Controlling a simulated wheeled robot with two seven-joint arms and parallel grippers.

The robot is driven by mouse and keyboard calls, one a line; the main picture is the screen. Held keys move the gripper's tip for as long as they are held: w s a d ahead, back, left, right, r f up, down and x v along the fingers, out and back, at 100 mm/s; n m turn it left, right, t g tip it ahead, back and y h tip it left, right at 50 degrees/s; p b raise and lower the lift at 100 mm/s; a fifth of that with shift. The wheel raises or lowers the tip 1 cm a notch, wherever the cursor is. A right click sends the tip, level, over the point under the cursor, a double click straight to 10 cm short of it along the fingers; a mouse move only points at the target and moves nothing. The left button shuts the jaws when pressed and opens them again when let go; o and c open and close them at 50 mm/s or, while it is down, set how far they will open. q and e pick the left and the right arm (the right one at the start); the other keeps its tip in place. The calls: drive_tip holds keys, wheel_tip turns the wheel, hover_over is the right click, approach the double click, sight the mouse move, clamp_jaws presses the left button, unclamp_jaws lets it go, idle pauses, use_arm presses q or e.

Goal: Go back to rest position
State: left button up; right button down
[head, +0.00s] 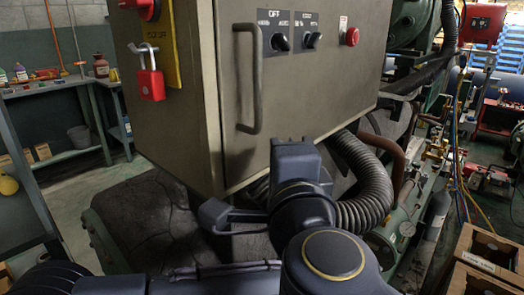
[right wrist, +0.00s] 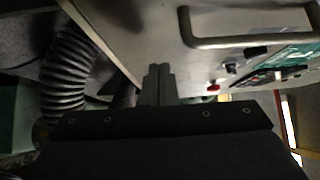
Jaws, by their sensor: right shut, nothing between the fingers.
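My right gripper (right wrist: 158,84) shows in the right wrist view with its two fingers together and nothing between them. It is close to the lower part of the grey control cabinet (right wrist: 150,35). In the head view, dark arm links of mine cross the lower middle in front of the cabinet (head: 190,100), and I cannot make out the fingertips there. The cabinet has a vertical door handle (head: 257,85), which also shows in the right wrist view (right wrist: 245,40). My left gripper is not in view.
A red padlock (head: 150,84) hangs at the cabinet's left side. Black knobs (head: 281,41) and a red button (head: 351,36) sit on its door. A ribbed hose (head: 370,190) runs close beside my arm. A workbench (head: 50,88) stands left; wooden boxes (head: 490,250) stand lower right.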

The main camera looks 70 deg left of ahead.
drive_tip(key=s+d, duration=0.6)
drive_tip(key=shift+p, duration=0.3)
drive_tip(key=shift+f, duration=0.1)
